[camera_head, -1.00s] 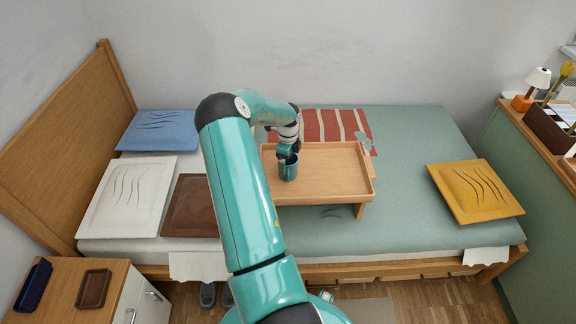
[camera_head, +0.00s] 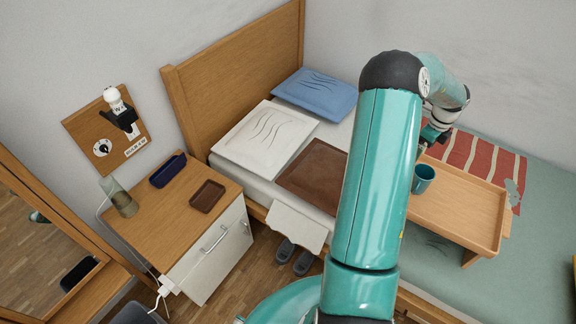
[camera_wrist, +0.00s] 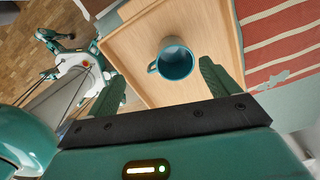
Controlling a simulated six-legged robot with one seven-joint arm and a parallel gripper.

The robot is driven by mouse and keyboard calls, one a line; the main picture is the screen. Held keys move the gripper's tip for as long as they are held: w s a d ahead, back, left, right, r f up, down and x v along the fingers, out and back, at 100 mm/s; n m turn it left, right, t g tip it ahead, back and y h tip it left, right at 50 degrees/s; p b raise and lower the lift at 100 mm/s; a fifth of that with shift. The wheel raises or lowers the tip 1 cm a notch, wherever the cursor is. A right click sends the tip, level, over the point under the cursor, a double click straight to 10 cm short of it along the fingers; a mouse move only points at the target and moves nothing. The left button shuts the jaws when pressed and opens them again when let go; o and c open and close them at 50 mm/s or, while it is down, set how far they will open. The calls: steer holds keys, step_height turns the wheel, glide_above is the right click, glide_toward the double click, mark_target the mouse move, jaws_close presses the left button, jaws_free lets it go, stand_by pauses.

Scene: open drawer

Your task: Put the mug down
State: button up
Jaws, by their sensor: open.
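The teal mug (camera_head: 423,179) stands upright on the wooden bed tray (camera_head: 462,204). In the wrist view the mug (camera_wrist: 175,60) shows its open top, with its handle toward the left, and the tray (camera_wrist: 137,60) lies under it. My gripper (camera_wrist: 160,84) is open, its two green fingers spread wide, with the mug beyond the fingertips and not held. In the head view my arm hides most of the gripper (camera_head: 428,138), which is just behind the mug.
The tray stands on the bed by a red striped cloth (camera_head: 470,155). White, brown and blue cushions (camera_head: 315,92) lie at the left. A nightstand (camera_head: 165,226) with two small trays stands beside the bed. The tray's right part is clear.

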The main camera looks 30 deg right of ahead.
steer(key=w+a+r+n+t, duration=0.1)
steer(key=w+a+r+n, duration=0.3)
steer(key=a+r, duration=0.3)
steer(key=w+a+r+n+t, duration=0.1)
steer(key=w+a+r+n, duration=0.35)
steer(key=a, duration=0.45)
steer(key=a+r+n+t+y, duration=0.1)
steer(key=a+r+n, duration=0.45)
steer(key=a, duration=0.55)
steer(key=a+r+n, duration=0.5)
steer(key=a+r, duration=0.1)
steer(key=a, duration=0.5)
steer(key=s+a+r+n+t, duration=0.1)
steer(key=s+a+n, duration=0.5)
steer(key=a+n, duration=0.1)
steer(key=s+a+r+n+t+h, duration=0.1)
steer(key=s+a+n, duration=0.4)
steer(key=a, duration=0.5)
steer(key=n, duration=0.2)
steer(key=shift+s+a+r+n, duration=0.15)
steer(key=shift+s+n, duration=0.15)
steer(key=shift+s, duration=0.1)
